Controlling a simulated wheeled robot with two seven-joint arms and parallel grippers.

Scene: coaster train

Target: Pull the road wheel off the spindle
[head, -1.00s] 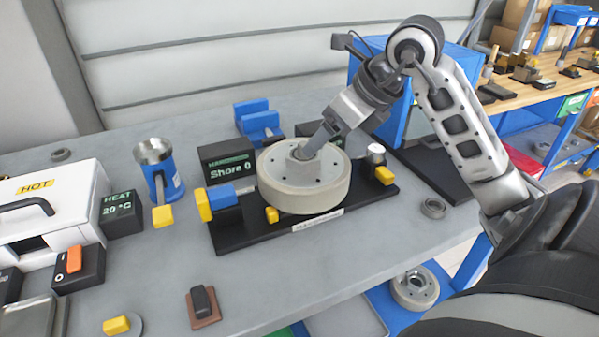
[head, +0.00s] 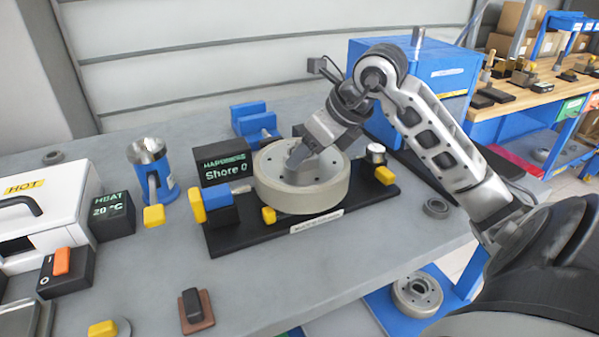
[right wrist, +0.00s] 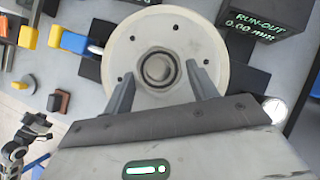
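The road wheel (head: 268,185) is a thick pale disc lying flat on the black base plate (head: 240,237) of a bench fixture. It also shows in the right wrist view (right wrist: 122,58), with a ring of small holes around a raised central hub (right wrist: 158,68). My right gripper (head: 297,158) points down at the hub. In the right wrist view its two fingers (right wrist: 161,77) stand apart, one on each side of the hub, with a slight gap visible.
A "Shore 0" display (head: 224,168) stands behind the wheel, and a blue and yellow clamp (head: 217,205) sits at its left.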

